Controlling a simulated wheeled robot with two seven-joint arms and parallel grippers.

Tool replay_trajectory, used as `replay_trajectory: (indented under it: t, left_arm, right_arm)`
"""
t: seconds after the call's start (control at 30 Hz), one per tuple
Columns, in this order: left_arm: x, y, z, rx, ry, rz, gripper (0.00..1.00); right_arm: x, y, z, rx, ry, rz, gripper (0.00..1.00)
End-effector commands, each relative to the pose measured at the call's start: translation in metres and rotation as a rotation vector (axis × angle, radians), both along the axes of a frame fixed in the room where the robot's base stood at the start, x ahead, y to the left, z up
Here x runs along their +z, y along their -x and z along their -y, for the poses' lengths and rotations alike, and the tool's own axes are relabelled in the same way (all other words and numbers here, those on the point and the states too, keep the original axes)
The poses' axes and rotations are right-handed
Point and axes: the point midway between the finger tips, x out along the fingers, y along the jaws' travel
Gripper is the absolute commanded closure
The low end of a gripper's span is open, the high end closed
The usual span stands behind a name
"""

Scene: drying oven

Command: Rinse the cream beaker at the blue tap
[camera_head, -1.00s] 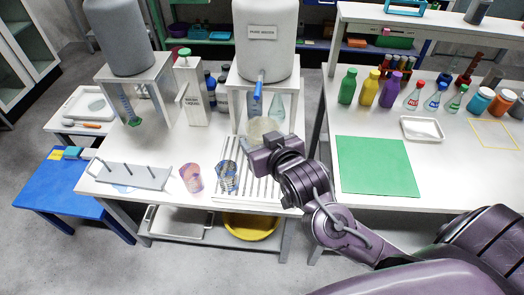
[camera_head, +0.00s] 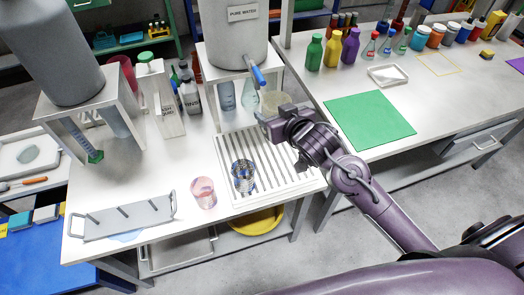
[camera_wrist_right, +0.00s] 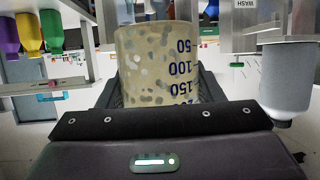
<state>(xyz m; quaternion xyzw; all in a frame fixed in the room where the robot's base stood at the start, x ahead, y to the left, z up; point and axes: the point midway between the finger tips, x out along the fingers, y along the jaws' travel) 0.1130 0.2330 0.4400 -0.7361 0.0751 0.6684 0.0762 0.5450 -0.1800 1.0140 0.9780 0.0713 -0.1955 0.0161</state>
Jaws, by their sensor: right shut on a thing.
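The cream beaker (camera_head: 273,101) is in my right gripper (camera_head: 277,116), which is shut on it. In the right wrist view the beaker (camera_wrist_right: 157,60) is speckled cream with dark volume marks, its lower part hidden by the gripper. The blue tap (camera_head: 259,77) sticks out from the grey "PURE WATER" tank (camera_head: 232,40). In the head view the beaker is just below and slightly right of the tap, over the back of the slatted drain rack (camera_head: 229,146). I cannot tell whether it is directly under the spout. My left gripper is not in view.
A clear beaker with blue marks (camera_head: 243,178) stands on the rack; a pinkish beaker (camera_head: 203,193) stands left of it. A grey peg rack (camera_head: 122,216) is at front left. Wash bottles (camera_head: 189,97) stand behind. A green mat (camera_head: 370,120) lies on the right table.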

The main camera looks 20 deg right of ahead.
Motion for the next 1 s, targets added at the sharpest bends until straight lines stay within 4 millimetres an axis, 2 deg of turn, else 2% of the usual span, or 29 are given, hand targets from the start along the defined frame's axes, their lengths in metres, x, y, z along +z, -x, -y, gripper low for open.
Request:
replay_trajectory:
  t: [0.03, 0.2, 0.5, 0.7, 0.8, 1.0]
  left_arm:
    - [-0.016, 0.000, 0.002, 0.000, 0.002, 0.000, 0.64]
    - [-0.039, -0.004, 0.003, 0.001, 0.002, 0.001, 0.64]
    - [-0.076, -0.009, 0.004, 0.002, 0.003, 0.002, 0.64]
    - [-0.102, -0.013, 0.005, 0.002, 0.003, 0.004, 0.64]
    - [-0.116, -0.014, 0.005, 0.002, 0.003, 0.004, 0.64]
    - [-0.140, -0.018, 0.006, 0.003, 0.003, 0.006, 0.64]
  right_arm:
    - [-0.023, -0.019, 0.004, 0.027, 0.002, 0.003, 0.69]
    - [-0.075, -0.070, 0.011, 0.162, -0.002, 0.002, 0.69]
    - [-0.152, -0.130, 0.038, 0.370, -0.001, 0.002, 0.69]
    - [-0.193, -0.152, 0.063, 0.491, 0.000, 0.003, 0.69]
    - [-0.208, -0.158, 0.074, 0.546, 0.000, 0.003, 0.69]
    - [-0.223, -0.157, 0.091, 0.638, 0.002, 0.002, 0.69]
